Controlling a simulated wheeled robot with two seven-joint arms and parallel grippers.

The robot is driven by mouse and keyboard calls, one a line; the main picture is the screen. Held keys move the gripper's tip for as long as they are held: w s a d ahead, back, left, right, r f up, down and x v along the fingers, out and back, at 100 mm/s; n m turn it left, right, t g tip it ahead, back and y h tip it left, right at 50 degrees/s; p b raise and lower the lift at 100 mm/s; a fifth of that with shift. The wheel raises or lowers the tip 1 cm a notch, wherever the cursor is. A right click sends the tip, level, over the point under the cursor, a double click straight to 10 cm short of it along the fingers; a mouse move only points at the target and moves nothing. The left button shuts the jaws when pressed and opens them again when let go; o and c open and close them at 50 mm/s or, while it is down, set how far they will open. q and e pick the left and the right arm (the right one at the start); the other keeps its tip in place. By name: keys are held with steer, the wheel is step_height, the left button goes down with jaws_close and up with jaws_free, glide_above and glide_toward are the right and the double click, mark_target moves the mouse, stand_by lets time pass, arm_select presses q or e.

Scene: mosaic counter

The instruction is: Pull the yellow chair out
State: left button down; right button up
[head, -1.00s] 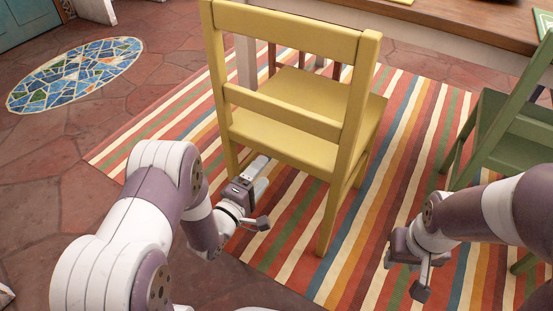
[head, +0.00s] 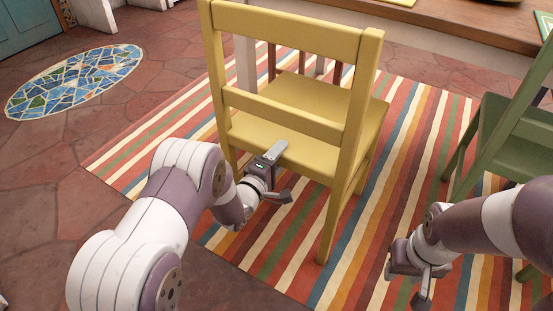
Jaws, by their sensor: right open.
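The yellow chair (head: 290,110) stands upright on the striped rug, its back toward me and its seat facing the table. My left gripper (head: 286,172) is open behind the chair, below the lower back slat. One finger overlaps the rear edge of the seat in the picture; I cannot tell whether it touches. The chair's left rear leg is partly hidden by my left arm. My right gripper (head: 410,283) is open and empty over the rug, to the right of the chair and apart from it.
A wooden table (head: 470,22) is beyond the chair, with a reddish-brown chair (head: 339,74) partly visible there. A green chair (head: 510,130) stands at the right. The striped rug (head: 285,225) lies underneath. Stone floor on the left is open around a blue mosaic oval (head: 75,82).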

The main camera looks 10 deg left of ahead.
arm_select(q)
steer(key=shift+w+r+p, duration=0.1)
steer(key=shift+r+p, duration=1.25)
steer(key=shift+r, duration=0.2)
steer(key=shift+f, duration=0.1)
step_height(320, 180, down, 2)
steer(key=b, duration=0.3)
steer(key=shift+f, duration=0.25)
steer(key=shift+c, duration=2.2)
jaws_free()
steer(key=shift+f, duration=0.1)
